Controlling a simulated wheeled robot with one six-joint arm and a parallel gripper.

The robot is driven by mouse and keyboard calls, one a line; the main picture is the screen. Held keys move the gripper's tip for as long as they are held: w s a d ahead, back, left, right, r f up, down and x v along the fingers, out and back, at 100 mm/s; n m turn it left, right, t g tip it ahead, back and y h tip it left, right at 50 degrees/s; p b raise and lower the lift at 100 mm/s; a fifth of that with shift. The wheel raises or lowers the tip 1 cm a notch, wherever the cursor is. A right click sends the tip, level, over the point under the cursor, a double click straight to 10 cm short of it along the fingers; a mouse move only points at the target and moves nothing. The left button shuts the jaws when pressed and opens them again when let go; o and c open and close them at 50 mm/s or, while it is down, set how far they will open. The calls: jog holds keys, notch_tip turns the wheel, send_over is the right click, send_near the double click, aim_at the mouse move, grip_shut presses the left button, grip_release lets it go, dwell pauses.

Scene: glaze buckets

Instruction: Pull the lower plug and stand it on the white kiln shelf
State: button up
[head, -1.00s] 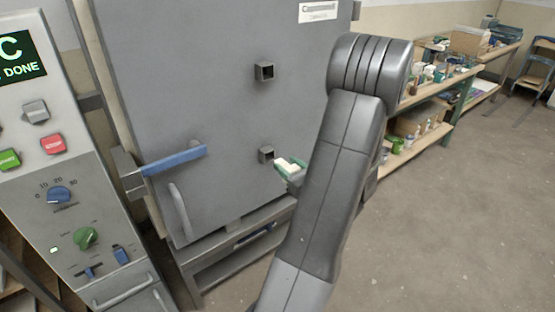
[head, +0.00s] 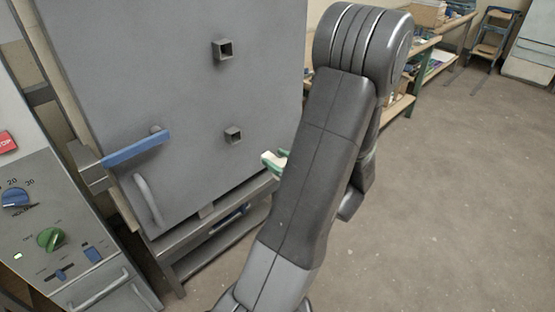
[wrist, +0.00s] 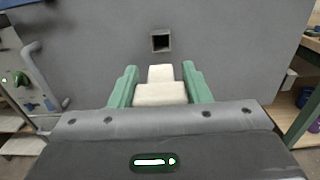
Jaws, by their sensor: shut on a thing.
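My gripper (wrist: 160,92) has green fingers and is shut on a cream-white plug (wrist: 160,94), which has a wide block and a narrower end pointing at the kiln door. In the head view the plug (head: 270,160) shows only partly, the rest hidden behind my arm. The plug is clear of the door. The lower hole (head: 233,135) in the grey kiln door is open and empty; in the wrist view a square hole (wrist: 160,41) shows just beyond the plug. The upper hole (head: 222,49) is also open. No white kiln shelf can be made out.
The kiln door has a blue lever (head: 135,149) and a grey handle (head: 149,200). A control panel (head: 50,240) stands at the left. A wooden workbench (head: 425,45) is behind my arm at the right. The floor (head: 450,200) at the right is clear.

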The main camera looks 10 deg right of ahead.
jog(key=v, duration=0.8)
jog(key=shift+s, duration=0.2)
dwell(0.8)
jog(key=shift+d, duration=0.15)
